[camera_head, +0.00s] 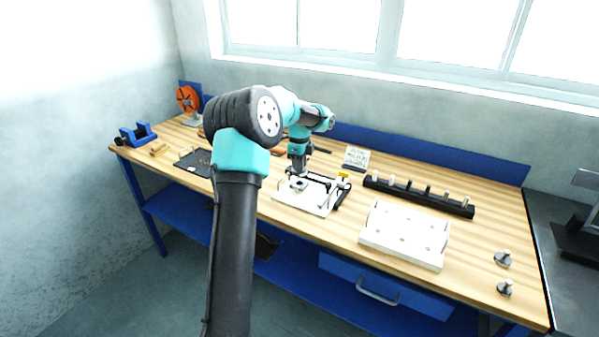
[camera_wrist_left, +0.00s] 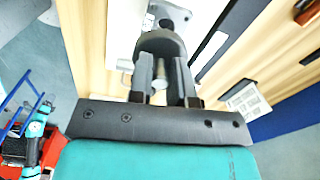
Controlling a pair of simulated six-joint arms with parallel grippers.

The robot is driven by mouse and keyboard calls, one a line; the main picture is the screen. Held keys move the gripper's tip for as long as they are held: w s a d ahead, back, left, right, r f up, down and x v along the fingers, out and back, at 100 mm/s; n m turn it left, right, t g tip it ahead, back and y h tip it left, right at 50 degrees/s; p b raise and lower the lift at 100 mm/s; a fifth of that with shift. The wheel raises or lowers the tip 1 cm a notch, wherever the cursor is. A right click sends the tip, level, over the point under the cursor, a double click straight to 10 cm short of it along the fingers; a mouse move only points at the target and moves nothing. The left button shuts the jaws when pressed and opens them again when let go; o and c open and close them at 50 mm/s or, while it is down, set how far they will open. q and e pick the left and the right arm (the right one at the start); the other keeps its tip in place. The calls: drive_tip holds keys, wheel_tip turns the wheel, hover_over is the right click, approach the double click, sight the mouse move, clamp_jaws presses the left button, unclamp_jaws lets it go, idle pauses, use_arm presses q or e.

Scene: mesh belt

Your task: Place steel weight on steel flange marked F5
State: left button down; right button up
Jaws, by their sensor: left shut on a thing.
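My left gripper (camera_head: 298,172) points down over a small white board (camera_head: 318,206) near the middle of the bench. In the left wrist view the left gripper (camera_wrist_left: 163,84) is shut on the steel weight (camera_wrist_left: 160,42), a dark grey round body with a knob between the fingers. Just beyond the weight is a grey steel flange (camera_wrist_left: 178,14) with holes, partly hidden by the weight. It also shows on the board in the head view (camera_head: 299,185). I cannot read an F5 mark, nor tell whether weight and flange touch. My right gripper is not in view.
Two more steel weights (camera_head: 503,259) stand at the bench's right end. A white block with holes (camera_head: 404,235) and a black rack of several pegs (camera_head: 418,194) are right of the board. A small sign (camera_head: 356,157) stands behind. A blue vise (camera_head: 136,134) is far left.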

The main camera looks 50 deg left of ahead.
sight(300, 173)
use_arm(q)
drive_tip(key=shift+w+a+f, duration=0.25)
drive_tip(key=shift+f, duration=1.55)
drive_tip(key=shift+f, duration=0.6)
drive_tip(key=c, duration=1.1)
unclamp_jaws()
drive_tip(key=shift+o, duration=0.2)
drive_tip(key=shift+r, duration=0.1)
wheel_tip(300, 173, up, 13)
